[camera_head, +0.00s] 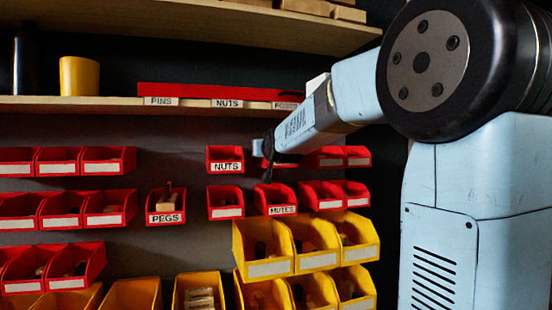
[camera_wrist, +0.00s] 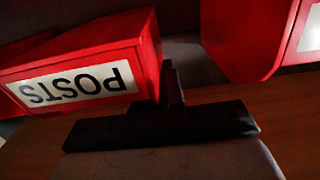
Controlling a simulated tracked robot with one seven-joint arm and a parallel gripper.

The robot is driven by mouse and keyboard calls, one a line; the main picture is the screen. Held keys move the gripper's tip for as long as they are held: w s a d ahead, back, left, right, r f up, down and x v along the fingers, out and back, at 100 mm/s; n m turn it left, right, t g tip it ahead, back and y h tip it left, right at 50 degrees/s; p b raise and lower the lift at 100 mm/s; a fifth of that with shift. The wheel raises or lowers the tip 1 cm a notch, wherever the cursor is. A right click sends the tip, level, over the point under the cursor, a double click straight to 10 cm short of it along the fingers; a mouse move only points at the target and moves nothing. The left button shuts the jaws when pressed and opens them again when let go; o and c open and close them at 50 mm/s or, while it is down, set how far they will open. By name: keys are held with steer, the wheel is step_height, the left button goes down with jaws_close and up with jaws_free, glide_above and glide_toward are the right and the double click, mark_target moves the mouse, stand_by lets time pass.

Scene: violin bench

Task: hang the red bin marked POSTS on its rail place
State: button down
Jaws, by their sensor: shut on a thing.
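The red bin marked POSTS (camera_wrist: 85,65) fills the left of the wrist view, its white label upside down there. My gripper (camera_wrist: 172,88) is shut on the bin's side wall at its right edge. In the head view my gripper (camera_head: 266,158) is in front of the wall of bins, just right of the red NUTS bin (camera_head: 225,160) and above the red MUTES bin (camera_head: 275,199). A small red part behind my gripper there looks like the held bin, mostly hidden. Whether it touches the rail cannot be seen.
Another red bin (camera_wrist: 245,40) is close on the right in the wrist view. Red bins (camera_head: 343,157) hang right of my gripper. Yellow bins (camera_head: 265,250) are below. A shelf (camera_head: 120,103) with PINS and NUTS labels runs above. Bare wall shows around the PEGS bin (camera_head: 166,207).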

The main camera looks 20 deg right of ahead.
steer(key=shift+f, duration=0.2)
steer(key=c, duration=1.2)
jaws_free()
steer(key=shift+o, duration=0.2)
steer(key=s, duration=1.4)
steer(key=s+f+g, duration=1.1)
steer(key=s+f, duration=1.3)
steer(key=s, duration=0.3)
steer(key=shift+s+d+f+g, duration=0.25)
steer(key=shift+s+f+g, duration=0.05)
steer(key=shift+g, duration=0.1)
